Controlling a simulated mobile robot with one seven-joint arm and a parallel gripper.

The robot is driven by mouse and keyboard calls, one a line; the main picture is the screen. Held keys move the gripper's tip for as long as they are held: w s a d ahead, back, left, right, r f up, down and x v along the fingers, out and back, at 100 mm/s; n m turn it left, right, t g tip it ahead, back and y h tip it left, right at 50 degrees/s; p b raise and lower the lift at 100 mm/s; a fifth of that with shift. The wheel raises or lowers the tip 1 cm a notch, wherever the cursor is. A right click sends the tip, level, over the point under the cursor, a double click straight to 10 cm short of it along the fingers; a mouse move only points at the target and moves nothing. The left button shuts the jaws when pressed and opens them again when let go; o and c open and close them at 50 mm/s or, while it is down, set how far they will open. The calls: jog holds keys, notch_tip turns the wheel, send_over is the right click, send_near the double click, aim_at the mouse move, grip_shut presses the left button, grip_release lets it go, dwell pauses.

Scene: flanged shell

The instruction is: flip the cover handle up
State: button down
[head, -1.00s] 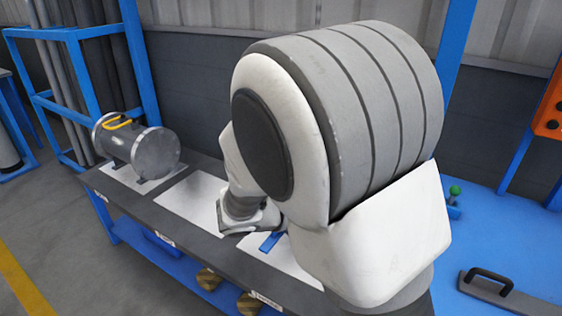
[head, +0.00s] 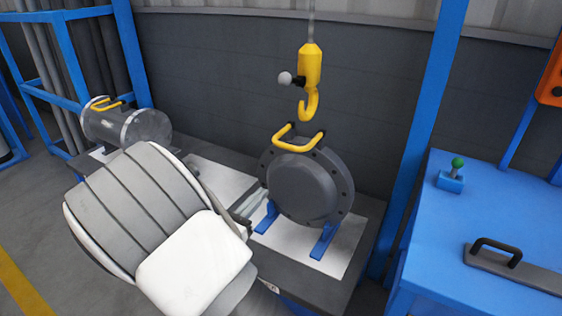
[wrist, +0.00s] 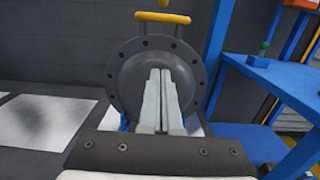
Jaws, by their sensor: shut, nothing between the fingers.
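The round dark grey cover (head: 308,190), with bolt holes around its rim, stands upright on blue feet. It also fills the middle of the wrist view (wrist: 122,80). Its yellow handle (head: 296,142) is a U-shaped bar at the top of the cover; in the wrist view the bar (wrist: 162,17) lies level above the rim. My gripper (head: 250,205) is low at the left of the cover in the head view, partly hidden by my arm. In the wrist view my gripper (wrist: 160,72) is shut and empty, its fingers pointing at the cover's face, below the handle. Contact cannot be told.
A yellow crane hook (head: 310,82) hangs above the cover. A grey cylindrical shell (head: 125,125) with a yellow handle stands at the back left. A blue table (head: 450,225) with a green-knobbed lever (head: 457,165) and a black-handled plate (head: 510,270) is at the right.

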jog(key=w+d+r+b, duration=0.2)
jog(key=w+d+r, duration=0.2)
jog(key=w, duration=0.5)
jog(key=shift+d+r+b, duration=0.2)
jog(key=shift+d+b, duration=0.15)
jog(key=shift+d, duration=0.6)
jog(key=shift+r+p, duration=0.2)
jog(key=shift+p, duration=0.1)
jog(key=shift+r+g+y+p, duration=0.3)
jog(key=shift+p, duration=0.5)
